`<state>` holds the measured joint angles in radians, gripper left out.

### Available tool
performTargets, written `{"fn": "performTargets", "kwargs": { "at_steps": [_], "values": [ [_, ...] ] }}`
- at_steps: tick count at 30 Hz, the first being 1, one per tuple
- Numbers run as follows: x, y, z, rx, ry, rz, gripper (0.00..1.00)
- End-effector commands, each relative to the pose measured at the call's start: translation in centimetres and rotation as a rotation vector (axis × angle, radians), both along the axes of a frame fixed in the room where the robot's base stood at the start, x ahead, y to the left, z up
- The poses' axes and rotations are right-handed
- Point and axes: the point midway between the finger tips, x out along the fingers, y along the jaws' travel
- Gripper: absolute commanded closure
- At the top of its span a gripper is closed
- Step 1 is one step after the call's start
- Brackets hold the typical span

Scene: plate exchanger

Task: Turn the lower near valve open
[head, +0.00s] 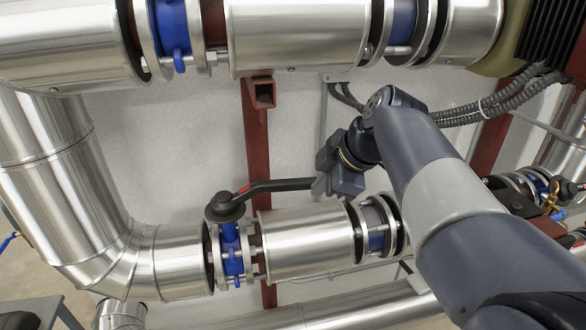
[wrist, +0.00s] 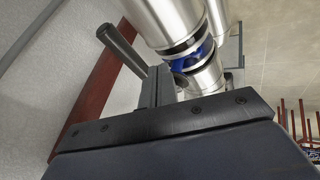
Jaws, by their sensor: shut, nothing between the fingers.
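The lower near valve has a blue body (head: 232,252) between flanges on the lower silver pipe. Its black lever (head: 272,186), with a small red mark near the hub, runs right from the round hub, roughly along the pipe. My gripper (head: 319,186) is shut at the lever's free end, touching or very close to it. In the wrist view, the shut fingers (wrist: 157,88) stand beside a black bar (wrist: 122,47), which looks like the lever's end. Nothing shows between them. Whether they touch the bar is hard to tell.
A thick silver pipe (head: 295,38) with blue fittings crosses above. A red post (head: 256,135) stands behind the lever, against a grey wall (head: 165,140). Corrugated cables (head: 490,108) hang at upper right. The lower pipe (head: 305,243) runs below my gripper.

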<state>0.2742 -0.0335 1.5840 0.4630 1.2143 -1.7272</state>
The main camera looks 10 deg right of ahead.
Motion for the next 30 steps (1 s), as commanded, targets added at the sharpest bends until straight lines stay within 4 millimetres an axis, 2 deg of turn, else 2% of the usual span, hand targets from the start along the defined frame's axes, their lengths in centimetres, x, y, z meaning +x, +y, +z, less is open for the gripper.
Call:
{"fn": "performTargets", "kwargs": {
  "at_steps": [5, 9, 15, 30],
  "values": [
    [1.7, 1.3, -3.3, 0.000, 0.005, 0.003, 1.00],
    [3.7, 0.9, -3.3, -0.001, 0.004, 0.000, 1.00],
    [5.2, 0.7, -3.6, 0.000, 0.001, -0.001, 1.00],
    [5.8, 0.6, -3.8, -0.001, 0.000, 0.009, 1.00]
  ]
}}
